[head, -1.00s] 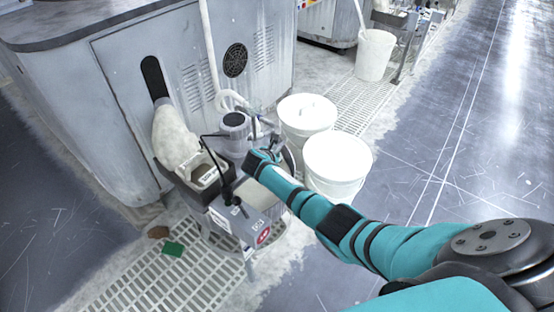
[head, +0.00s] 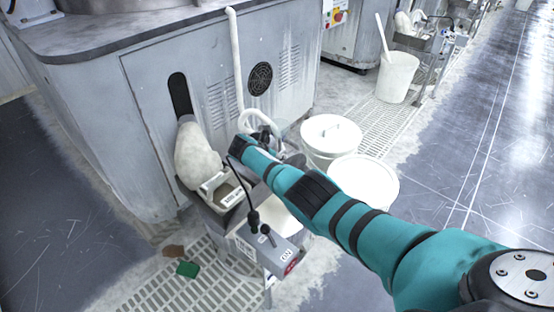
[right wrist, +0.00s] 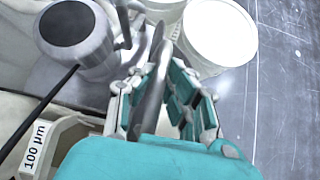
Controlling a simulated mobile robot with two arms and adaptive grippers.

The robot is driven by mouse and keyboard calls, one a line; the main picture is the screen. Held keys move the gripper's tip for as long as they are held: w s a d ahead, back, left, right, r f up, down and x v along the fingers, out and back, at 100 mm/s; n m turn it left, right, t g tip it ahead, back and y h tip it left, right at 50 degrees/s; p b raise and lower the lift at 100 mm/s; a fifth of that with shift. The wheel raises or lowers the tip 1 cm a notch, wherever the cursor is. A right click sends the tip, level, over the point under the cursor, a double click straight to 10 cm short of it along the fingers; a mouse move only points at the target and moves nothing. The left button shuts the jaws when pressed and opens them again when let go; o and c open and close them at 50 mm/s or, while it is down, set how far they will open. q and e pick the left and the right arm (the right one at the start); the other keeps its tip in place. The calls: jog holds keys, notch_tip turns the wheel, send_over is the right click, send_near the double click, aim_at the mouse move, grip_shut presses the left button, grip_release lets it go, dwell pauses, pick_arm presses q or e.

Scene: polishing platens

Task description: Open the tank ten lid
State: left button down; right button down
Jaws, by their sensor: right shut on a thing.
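The tank (head: 240,262) stands on the floor grating against the machine cabinet, mostly hidden under a control box and my right arm. In the right wrist view, my right gripper (right wrist: 160,82) has its teal fingers on both sides of a thin grey plate (right wrist: 156,60), which looks like the tank lid seen nearly edge-on. The plate stands up steeply beside the grey round motor (right wrist: 75,28). My left gripper is not in view.
A lidded white bucket (head: 330,130) and another white bucket (head: 365,180) stand right of the tank. A control box (head: 275,250) with a cable is at its front. The floor at right is clear.

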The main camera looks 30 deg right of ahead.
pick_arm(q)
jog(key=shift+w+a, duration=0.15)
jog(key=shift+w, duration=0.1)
pick_arm(e)
jog(key=shift+w+a+r, duration=0.1)
jog(key=shift+w, duration=0.25)
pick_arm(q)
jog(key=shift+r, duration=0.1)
pick_arm(e)
jog(key=c, duration=1.3)
grip_release()
jog(key=shift+c, duration=0.2)
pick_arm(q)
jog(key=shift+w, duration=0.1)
pick_arm(e)
jog(key=shift+s+a, duration=0.1)
jog(key=v, duration=1.1)
jog(key=shift+s+a+r, duration=0.15)
jog(key=shift+a+r, duration=0.1)
jog(key=shift+r, duration=0.05)
jog(key=shift+a+f, duration=0.1)
